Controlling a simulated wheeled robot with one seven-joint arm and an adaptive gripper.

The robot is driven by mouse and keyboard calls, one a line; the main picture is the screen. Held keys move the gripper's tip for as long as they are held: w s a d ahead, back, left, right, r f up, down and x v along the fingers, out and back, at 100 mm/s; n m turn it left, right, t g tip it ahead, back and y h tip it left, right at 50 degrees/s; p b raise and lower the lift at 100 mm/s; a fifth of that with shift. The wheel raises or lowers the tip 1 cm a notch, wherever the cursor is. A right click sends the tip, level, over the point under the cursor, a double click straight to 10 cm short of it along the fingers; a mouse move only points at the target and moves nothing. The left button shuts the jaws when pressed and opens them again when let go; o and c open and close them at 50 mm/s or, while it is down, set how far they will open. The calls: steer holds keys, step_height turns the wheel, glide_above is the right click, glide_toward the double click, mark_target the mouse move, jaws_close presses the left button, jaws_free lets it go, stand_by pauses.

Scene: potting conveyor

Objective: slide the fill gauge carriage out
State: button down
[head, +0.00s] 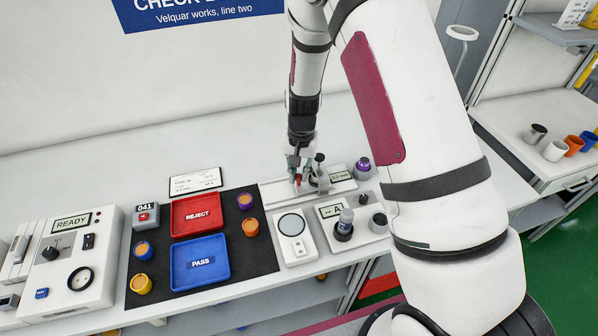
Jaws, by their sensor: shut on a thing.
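The fill gauge (278,195) is a pale grey rail unit lying on the white bench, with a small display (341,177) at its right end. Its carriage (321,181) looks like a grey block standing on the rail, with a dark knob on top. My gripper (299,178) reaches down from above onto the carriage and is shut on a part of it. A small red piece shows at the fingertips. The fingers hide most of the gripped part, and the exact contact is too small to make out.
A white scale (293,236) and a knob panel (352,222) stand in front of the gauge. A purple-topped item (363,168) stands close right. The bench behind is clear.

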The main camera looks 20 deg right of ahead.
steer(key=shift+a, duration=0.1)
steer(key=a, duration=0.9)
steer(key=shift+a, duration=0.4)
steer(key=c, duration=1.5)
jaws_free()
steer(key=shift+a, duration=0.1)
steer(key=shift+c, duration=0.2)
steer(key=shift+r, duration=0.15)
step_height(320, 180, up, 12)
steer(key=shift+d, duration=0.25)
